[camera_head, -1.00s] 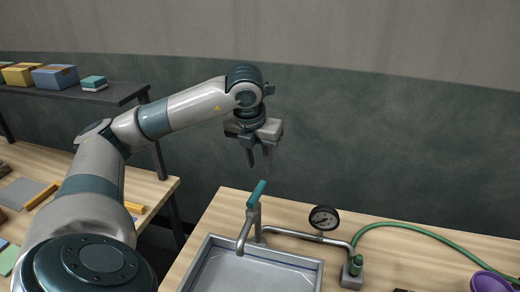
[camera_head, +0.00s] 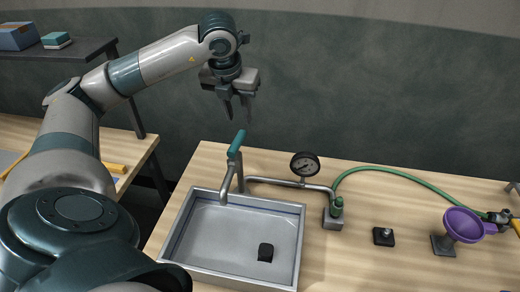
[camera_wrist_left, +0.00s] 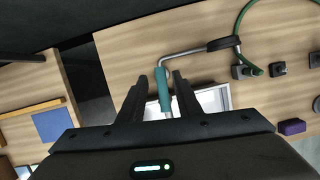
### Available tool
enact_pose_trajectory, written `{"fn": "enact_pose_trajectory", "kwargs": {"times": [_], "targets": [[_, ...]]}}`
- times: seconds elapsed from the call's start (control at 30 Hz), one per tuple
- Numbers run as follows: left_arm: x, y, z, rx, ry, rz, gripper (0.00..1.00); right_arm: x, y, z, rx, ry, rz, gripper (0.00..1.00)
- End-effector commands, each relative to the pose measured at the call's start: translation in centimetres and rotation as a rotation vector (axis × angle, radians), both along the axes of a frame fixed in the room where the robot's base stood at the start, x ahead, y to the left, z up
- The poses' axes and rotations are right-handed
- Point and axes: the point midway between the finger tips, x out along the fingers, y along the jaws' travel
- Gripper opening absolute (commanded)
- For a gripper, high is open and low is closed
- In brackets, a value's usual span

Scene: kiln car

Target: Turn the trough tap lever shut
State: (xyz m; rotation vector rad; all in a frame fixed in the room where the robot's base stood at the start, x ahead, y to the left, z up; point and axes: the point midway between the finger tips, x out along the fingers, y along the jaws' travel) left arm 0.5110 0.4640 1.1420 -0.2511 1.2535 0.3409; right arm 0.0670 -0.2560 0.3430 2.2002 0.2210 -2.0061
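The tap lever (camera_head: 237,143) is a teal handle on top of the grey tap (camera_head: 229,182), tilted upward, at the back left of the metal trough (camera_head: 181,235). My left gripper (camera_head: 238,117) hangs above the lever, fingers pointing down, open and empty, with a gap below the tips. In the left wrist view the teal lever (camera_wrist_left: 163,88) shows between the two open fingers (camera_wrist_left: 159,80), beyond or between their tips; I cannot tell the depth there. My right gripper is not in view.
A pipe with a round gauge (camera_head: 305,164) runs right from the tap to a green-knobbed valve (camera_head: 335,209) and green hose (camera_head: 390,169). A dark block (camera_head: 265,252) lies in the trough. A purple funnel (camera_head: 463,224) stands right.

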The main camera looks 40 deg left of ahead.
Motion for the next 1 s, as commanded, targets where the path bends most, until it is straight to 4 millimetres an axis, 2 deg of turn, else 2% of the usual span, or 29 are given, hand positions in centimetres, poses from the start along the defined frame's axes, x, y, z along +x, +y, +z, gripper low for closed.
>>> {"fn": "enact_pose_trajectory", "kwargs": {"times": [1.0], "targets": [[1.8,0.7,-6.4,-0.001,0.000,0.000,0.31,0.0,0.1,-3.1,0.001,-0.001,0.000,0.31]]}}
